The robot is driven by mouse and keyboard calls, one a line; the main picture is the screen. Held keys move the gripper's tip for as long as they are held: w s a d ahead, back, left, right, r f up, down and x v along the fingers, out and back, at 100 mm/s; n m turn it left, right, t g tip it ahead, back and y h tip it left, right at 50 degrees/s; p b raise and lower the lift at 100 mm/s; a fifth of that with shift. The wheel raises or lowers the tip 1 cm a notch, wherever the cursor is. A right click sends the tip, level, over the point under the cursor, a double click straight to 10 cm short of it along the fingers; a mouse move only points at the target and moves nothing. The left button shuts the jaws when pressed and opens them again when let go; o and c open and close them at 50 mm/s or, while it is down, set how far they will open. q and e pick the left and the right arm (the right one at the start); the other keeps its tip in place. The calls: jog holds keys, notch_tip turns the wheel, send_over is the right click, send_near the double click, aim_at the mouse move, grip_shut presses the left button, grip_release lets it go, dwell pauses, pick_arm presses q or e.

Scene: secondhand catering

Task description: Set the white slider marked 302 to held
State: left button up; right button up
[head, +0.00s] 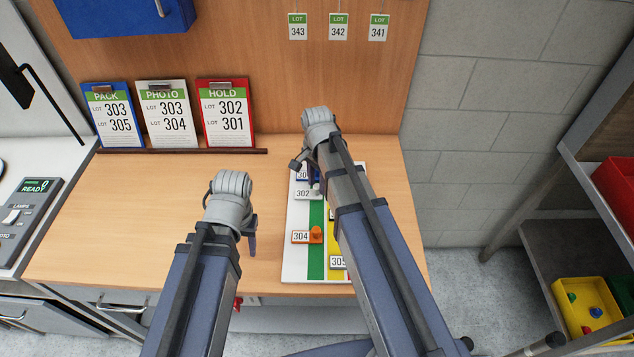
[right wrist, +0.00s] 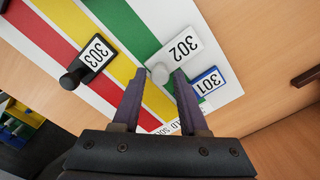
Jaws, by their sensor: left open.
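The white slider 302 (head: 303,194) is on the striped board (head: 292,262), its plate left of the green stripe. In the right wrist view its plate (right wrist: 183,46) and round white knob (right wrist: 160,73) show, the knob by the green stripe's edge. My right gripper (right wrist: 158,78) is open, with its fingertips on either side of the knob; I cannot tell whether they touch it. In the head view my right arm hides much of the board. My left gripper (head: 250,238) is open and empty, left of the board.
Close by are blue slider 301 (right wrist: 209,82) and black slider 303 (right wrist: 93,56). Orange slider 304 (head: 301,237) and yellow slider 305 (head: 337,262) are lower. A red HOLD card (head: 225,112) lists 302 and 301. The table (head: 150,220) is clear at left.

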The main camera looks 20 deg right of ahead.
grip_shut()
dwell(1.1)
